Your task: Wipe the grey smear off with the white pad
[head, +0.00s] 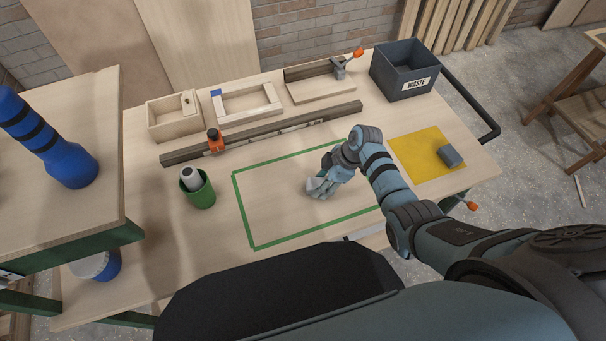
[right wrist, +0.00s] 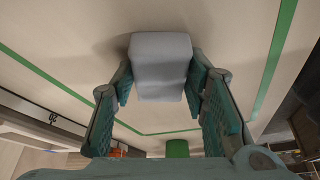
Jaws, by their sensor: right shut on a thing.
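My right gripper (head: 324,180) is over the bench top, inside the green taped rectangle (head: 242,211). It is shut on a pale block-shaped pad, the white pad (right wrist: 161,65), which shows clearly between the fingers (right wrist: 162,85) in the right wrist view. In that view the pad looks light grey-white and sits close to the pale wood, with a shadow beside it. Whether it touches the wood I cannot tell. I cannot make out a grey smear in either view; the gripper and pad hide part of the rectangle. My left gripper is not in view.
A green cup (head: 201,194) holding a pale object stands left of the rectangle. A yellow mat (head: 413,151) with a grey block (head: 450,156) lies to the right. A clamped rail (head: 260,133), wooden trays (head: 248,101) and a dark waste bin (head: 402,72) line the back.

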